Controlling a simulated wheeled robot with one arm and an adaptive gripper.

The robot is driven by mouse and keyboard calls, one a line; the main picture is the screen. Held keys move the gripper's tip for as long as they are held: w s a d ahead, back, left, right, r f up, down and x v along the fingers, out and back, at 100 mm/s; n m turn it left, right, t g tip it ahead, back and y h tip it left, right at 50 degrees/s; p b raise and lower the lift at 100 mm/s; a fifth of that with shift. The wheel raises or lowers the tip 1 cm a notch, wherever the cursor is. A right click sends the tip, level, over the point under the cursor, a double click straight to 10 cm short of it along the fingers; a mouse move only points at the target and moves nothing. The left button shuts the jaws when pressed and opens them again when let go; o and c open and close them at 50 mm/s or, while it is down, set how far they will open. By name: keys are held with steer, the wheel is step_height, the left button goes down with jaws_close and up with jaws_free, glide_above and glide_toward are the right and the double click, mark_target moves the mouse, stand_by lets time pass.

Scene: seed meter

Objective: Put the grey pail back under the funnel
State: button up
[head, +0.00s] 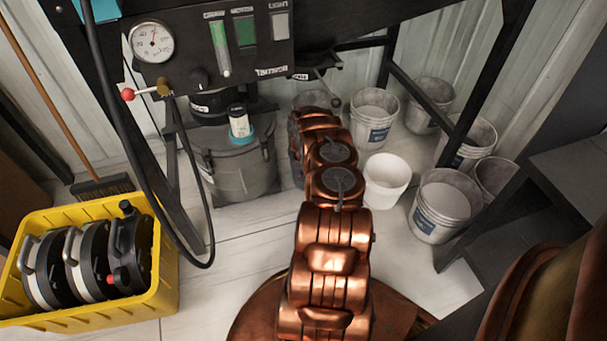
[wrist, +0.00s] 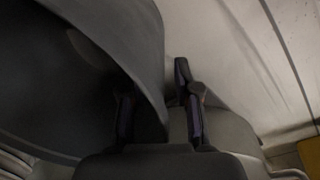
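In the wrist view a large grey curved wall with a rim, looking like a pail (wrist: 140,40), fills the left. My gripper (wrist: 158,105) has its two dark fingers apart on either side of this wall, one inside and one outside, with a small gap at the outer finger. In the head view my copper arm hides the gripper. A grey rounded rim, perhaps the same pail (head: 312,98), shows just behind the arm's far end, mostly hidden. Above it a dark funnel-like spout (head: 318,62) hangs under the control panel. I cannot tell whether they line up.
Several grey labelled pails (head: 441,207) stand to the right, with an empty white pail (head: 387,183) nearer the arm. A grey drum (head: 236,165) stands left of the arm. A yellow crate (head: 150,285) holds round parts. Black frame legs and a hose (head: 128,130) border the space.

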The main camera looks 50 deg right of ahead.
steer(key=shift+r, duration=0.15)
step_height(320, 180, up, 7)
steer(key=p, duration=0.2)
steer(key=shift+a+r, duration=0.2)
steer(key=shift+a, duration=0.15)
steer(key=shift+s, duration=0.1)
stand_by(0.4)
